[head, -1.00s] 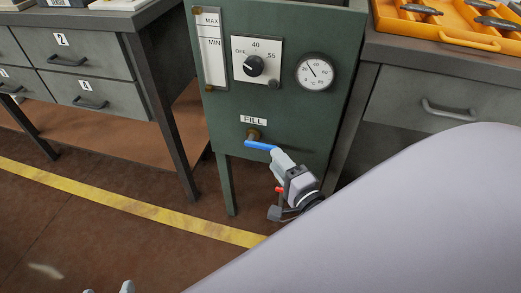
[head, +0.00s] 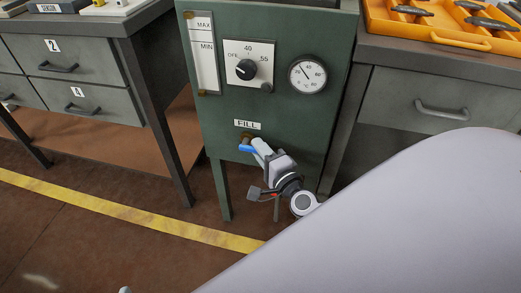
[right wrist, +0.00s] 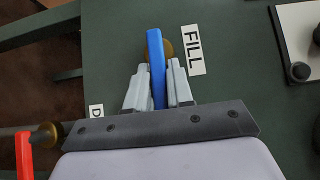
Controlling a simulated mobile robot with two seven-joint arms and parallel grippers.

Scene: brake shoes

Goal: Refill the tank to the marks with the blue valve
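The green tank (head: 290,120) stands upright between two benches. Its sight strip (head: 203,70) carries MAX and MIN marks; I cannot make out a liquid level. The blue valve lever (head: 247,149) sits under the FILL label, by a brass fitting. My right gripper (head: 259,149) reaches it from the right. In the right wrist view the blue lever (right wrist: 156,60) lies between the two fingers (right wrist: 158,85), which sit close on both sides and look shut on it. Only a small tip of my left gripper (head: 125,290) shows at the bottom edge; its state is hidden.
A red-handled valve (right wrist: 24,155) shows near the fill valve in the right wrist view. A dial knob (head: 245,69) and a round gauge (head: 307,75) are on the tank front. An orange tray (head: 460,38) lies on the right bench. Drawers (head: 70,65) stand left.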

